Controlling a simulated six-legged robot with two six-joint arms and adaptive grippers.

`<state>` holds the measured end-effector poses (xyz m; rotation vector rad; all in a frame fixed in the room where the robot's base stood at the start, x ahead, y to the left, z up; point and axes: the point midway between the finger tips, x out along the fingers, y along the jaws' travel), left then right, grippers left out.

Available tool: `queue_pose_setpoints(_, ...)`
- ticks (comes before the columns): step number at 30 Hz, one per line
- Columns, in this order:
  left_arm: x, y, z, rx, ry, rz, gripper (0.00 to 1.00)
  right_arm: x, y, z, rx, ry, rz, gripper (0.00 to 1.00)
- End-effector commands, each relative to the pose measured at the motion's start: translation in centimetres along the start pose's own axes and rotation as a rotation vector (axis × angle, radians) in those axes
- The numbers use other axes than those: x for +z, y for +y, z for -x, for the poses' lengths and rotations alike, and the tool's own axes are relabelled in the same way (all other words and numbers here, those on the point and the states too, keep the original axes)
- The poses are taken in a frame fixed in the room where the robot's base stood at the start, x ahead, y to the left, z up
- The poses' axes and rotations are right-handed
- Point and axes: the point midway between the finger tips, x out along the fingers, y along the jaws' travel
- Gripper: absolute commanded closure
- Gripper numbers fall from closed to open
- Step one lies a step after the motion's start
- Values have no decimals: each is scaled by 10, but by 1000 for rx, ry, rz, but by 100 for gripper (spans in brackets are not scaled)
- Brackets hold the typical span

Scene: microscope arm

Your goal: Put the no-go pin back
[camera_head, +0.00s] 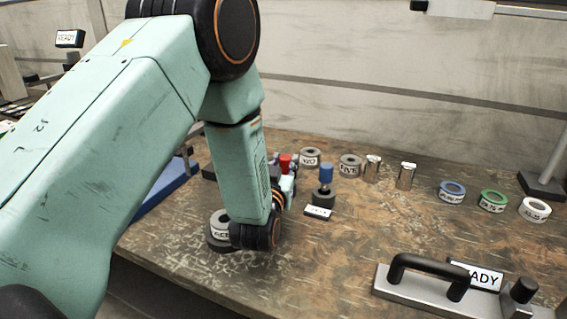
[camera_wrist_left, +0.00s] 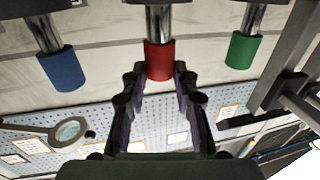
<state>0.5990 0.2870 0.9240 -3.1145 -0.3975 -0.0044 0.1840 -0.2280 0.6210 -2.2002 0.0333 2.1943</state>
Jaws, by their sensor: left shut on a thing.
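A pin with a red handle (camera_head: 285,161) shows at my left gripper (camera_head: 287,172) in the head view, at the middle of the bench. In the left wrist view the red handle (camera_wrist_left: 159,62) with its bright metal shank lies between the fingertips of my left gripper (camera_wrist_left: 159,82), which is shut on it. A blue-handled pin (camera_head: 326,175) stands upright in a dark holder (camera_head: 323,195), just right of the gripper. In the wrist view, a blue handle (camera_wrist_left: 62,70) and a green handle (camera_wrist_left: 243,50) flank the red one. My arm hides part of the bench. My right gripper is not in view.
Blue (camera_head: 452,190), green (camera_head: 493,201) and white (camera_head: 535,209) rings are further right. A plate with a black handle (camera_head: 430,272) lies at front right. The front middle is clear.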

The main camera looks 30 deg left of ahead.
Motion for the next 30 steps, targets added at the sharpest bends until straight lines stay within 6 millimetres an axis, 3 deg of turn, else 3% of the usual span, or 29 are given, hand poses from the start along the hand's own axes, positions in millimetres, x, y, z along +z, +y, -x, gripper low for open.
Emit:
queue_pose_setpoints(1, 2, 0, 0, 0, 2, 0, 100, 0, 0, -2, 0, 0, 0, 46)
queue_pose_setpoints(2, 2, 0, 0, 0, 0, 0, 70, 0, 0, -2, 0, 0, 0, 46)
queue_pose_setpoints(9, 2, 0, 0, 0, -1, -1, 50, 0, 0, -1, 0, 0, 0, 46)
queue_pose_setpoints(22, -5, 0, 0, 0, -3, -1, 48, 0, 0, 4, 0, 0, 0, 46)
queue_pose_setpoints(30, -3, 1, 52, 2, -5, -4, 48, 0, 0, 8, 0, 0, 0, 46)
